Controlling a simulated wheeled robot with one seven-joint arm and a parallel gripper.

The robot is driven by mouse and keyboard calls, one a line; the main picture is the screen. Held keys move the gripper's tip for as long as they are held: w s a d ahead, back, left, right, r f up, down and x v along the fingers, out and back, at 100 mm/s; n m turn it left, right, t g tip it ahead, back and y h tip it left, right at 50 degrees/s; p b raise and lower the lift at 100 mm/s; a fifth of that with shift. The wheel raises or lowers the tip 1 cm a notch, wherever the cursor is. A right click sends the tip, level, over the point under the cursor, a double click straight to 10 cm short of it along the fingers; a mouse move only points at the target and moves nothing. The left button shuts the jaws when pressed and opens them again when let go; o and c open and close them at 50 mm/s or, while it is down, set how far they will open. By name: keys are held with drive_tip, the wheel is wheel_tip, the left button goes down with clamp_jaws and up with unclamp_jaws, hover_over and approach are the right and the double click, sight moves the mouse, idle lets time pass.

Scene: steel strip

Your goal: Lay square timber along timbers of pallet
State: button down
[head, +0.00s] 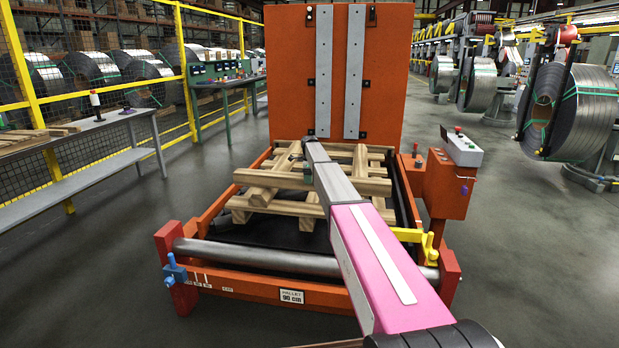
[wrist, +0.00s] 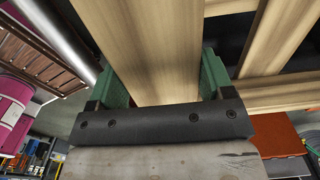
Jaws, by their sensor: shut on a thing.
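My gripper (wrist: 155,88) has green fingers closed on either side of a pale square timber (wrist: 140,45), which runs away between them in the wrist view. In the head view this timber (head: 270,183) appears to lie slantwise across the pallet's left part, its near end toward the front. I cannot tell whether it touches the timbers below. The wooden pallet (head: 285,208) sits on the orange tilter, with timbers (head: 355,186) running across it. Pallet timbers also show at right in the wrist view (wrist: 285,92). My arm hides part of the pallet's middle and right.
The orange upright plate (head: 290,70) stands behind the pallet. A steel roller (head: 260,258) crosses the front, and a control box (head: 462,150) stands at right. A workbench (head: 100,125) and yellow fence (head: 180,60) are at left. Steel coils (head: 590,105) stand at right. Floor either side is clear.

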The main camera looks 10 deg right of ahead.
drive_tip(key=shift+f, duration=0.15)
idle(0.5)
drive_tip(key=shift+c, duration=0.6)
unclamp_jaws()
drive_tip(key=shift+o, duration=0.6)
drive_tip(key=shift+f, duration=0.15)
wheel_tip(320, 180, up, 11)
